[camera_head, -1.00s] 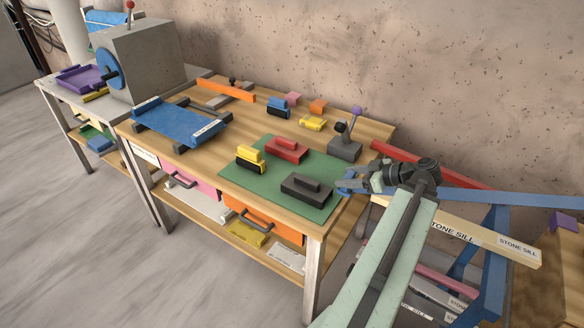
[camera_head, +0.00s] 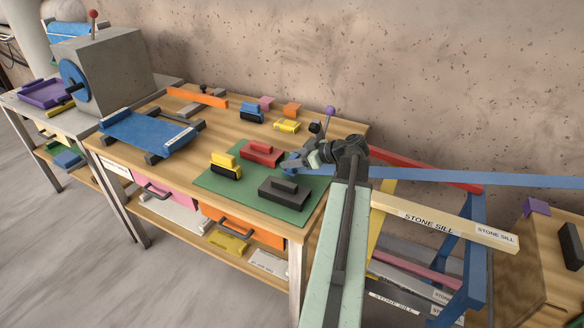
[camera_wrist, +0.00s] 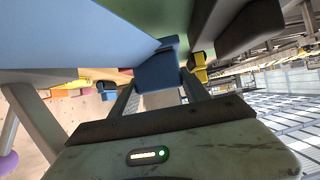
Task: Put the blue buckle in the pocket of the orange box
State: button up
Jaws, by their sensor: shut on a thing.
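My gripper (camera_head: 302,162) is shut on a blue piece, taken as the blue buckle (camera_wrist: 158,72), above the right part of the green mat (camera_head: 225,186). In the wrist view it sits between my two fingers. A long blue band (camera_head: 450,176) runs from the gripper to the right edge; the wrist view shows a wide blue surface (camera_wrist: 70,35) meeting the held piece. I cannot tell which is the orange box, and no pocket is clear.
A dark grey block (camera_head: 283,195), a red block (camera_head: 262,152) and a yellow-black block (camera_head: 226,164) stand on the mat. A purple-knobbed lever (camera_head: 330,111) rises behind my gripper. To the right is a blue rack (camera_head: 470,260) with stone sills (camera_head: 440,222).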

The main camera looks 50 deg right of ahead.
notch_tip(320, 180, down, 3)
jog(key=shift+f+b, duration=0.2)
jog(key=shift+b, duration=1.05)
jog(key=shift+r, duration=0.2)
jog(key=shift+f, duration=0.15)
jog(key=o, duration=1.4)
jog(key=shift+r, duration=0.2)
